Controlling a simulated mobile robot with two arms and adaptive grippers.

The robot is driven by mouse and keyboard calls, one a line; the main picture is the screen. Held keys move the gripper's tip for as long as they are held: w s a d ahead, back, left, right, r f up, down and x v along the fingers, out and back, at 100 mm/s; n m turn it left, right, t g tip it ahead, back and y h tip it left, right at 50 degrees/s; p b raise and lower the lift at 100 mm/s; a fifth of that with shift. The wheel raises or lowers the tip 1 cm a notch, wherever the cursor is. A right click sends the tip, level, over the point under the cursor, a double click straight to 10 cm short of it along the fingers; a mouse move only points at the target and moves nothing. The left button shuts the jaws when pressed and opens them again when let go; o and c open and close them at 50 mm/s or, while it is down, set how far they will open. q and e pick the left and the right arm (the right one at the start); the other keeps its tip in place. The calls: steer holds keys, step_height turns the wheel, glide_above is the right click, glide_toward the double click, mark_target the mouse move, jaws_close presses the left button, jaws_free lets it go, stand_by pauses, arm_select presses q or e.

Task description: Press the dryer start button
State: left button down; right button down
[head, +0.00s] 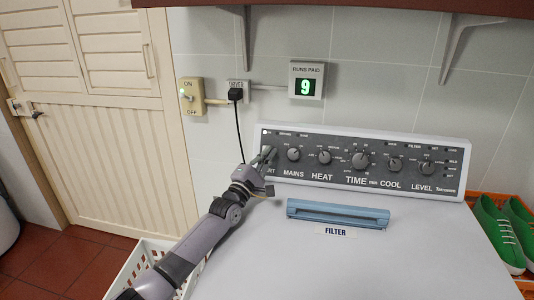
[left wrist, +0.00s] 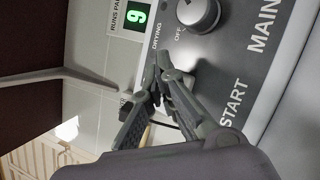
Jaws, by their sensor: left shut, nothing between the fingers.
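The dryer (head: 300,255) has a dark control panel (head: 340,175) along its back with labelled knobs. My left gripper (head: 268,154) is at the panel's left end, left of the MAINS knob (head: 293,154), over the START label, which is partly covered. In the left wrist view the closed, empty fingers (left wrist: 162,75) lie in front of the panel beside the START label (left wrist: 233,102) and below the MAINS knob (left wrist: 198,14). I cannot tell whether the fingertips touch the panel. My right gripper is out of view.
A blue filter handle (head: 338,214) sits on the dryer top. A wall switch (head: 192,96) shows a green light, beside a plugged socket (head: 237,93). A runs-paid display (head: 306,87) reads 9. A white basket (head: 145,258) and green shoes (head: 500,235) flank the dryer.

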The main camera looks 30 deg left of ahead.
arm_select(q)
steer(key=shift+w+a+f+b, duration=0.15)
steer(key=shift+w+b, duration=0.15)
steer(key=shift+b, duration=0.3)
steer(key=shift+w+f+b, duration=0.15)
steer(key=shift+w+b, duration=0.15)
steer(key=shift+b, duration=0.3)
stand_by(1.0)
steer(key=shift+f+b, duration=0.15)
steer(key=shift+b, duration=0.3)
stand_by(0.7)
steer(key=shift+s+d+f+p, duration=0.1)
steer(key=shift+d+f+p, duration=0.1)
steer(key=shift+p, duration=0.6)
steer(key=shift+s+d+r+p, duration=0.1)
steer(key=shift+s+r+p, duration=0.05)
steer(key=shift+s+p, duration=0.15)
steer(key=shift+s+d+r+p, duration=0.1)
steer(key=shift+s+p, duration=0.1)
steer(key=shift+s, duration=0.15)
steer(key=shift+r, duration=0.15)
steer(key=s+p, duration=0.1)
steer(key=p, duration=0.1)
steer(key=s+r+p, duration=0.1)
steer(key=s, duration=0.1)
steer(key=s+d+r+p, duration=0.1)
steer(key=p, duration=0.1)
steer(key=shift+s+r+p, duration=0.15)
steer(key=shift+p, duration=0.15)
